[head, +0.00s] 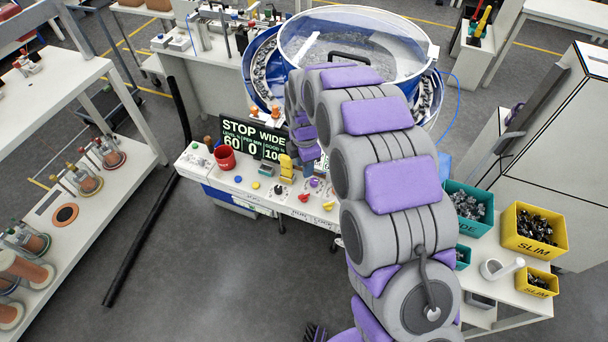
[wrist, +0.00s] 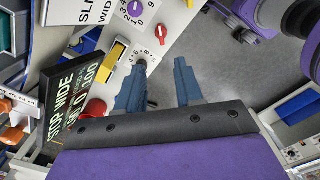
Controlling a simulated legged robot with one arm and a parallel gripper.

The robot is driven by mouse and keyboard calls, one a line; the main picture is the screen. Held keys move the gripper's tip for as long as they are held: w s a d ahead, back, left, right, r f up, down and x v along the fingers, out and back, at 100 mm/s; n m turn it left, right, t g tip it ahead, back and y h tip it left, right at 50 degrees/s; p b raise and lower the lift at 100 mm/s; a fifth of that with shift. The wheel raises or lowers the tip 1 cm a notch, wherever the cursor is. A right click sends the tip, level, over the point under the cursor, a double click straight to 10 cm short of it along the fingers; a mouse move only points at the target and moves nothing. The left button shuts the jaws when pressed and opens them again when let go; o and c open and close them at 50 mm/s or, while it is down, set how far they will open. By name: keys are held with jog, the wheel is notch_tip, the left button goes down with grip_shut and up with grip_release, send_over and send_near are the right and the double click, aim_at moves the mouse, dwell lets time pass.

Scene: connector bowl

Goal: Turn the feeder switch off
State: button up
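The feeder's control panel (head: 262,187) is a white sloped face with several coloured knobs and buttons. I cannot read which control is the feeder switch. A yellow upright block (head: 286,167) stands on it, also visible in the wrist view (wrist: 114,58). A purple knob (wrist: 135,9) and a red knob (wrist: 158,30) sit near the panel's edge. My gripper (wrist: 160,64) is open, with nothing between its fingers. Its left fingertip is over or close beside a marked dial by the yellow block; contact is unclear. The right finger shows against the floor.
A large clear-lidded bowl (head: 355,45) is behind. Green and yellow part bins (head: 535,235) are at right.

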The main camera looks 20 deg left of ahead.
notch_tip(320, 180, up, 3)
jog(key=shift+r, duration=0.1)
dwell(0.6)
jog(key=s+d+r+m+b, duration=0.1)
jog(key=s+d+r+m, duration=0.5)
jog(key=d, duration=0.4)
jog(key=s+d+r+m+b, duration=0.1)
jog(key=s+d+r+m, duration=0.4)
jog(key=s+d+m, duration=0.45)
jog(key=s+d+m+g+b, duration=0.1)
jog(key=s+d+m, duration=0.4)
jog(key=s, duration=0.4)
jog(key=s+d+f+m+b, duration=0.1)
jog(key=s+d+m, duration=0.4)
jog(key=s, duration=0.5)
jog(key=shift+d+m+g, duration=0.35)
jog(key=shift+d+g, duration=0.05)
jog(key=shift+d, duration=0.25)
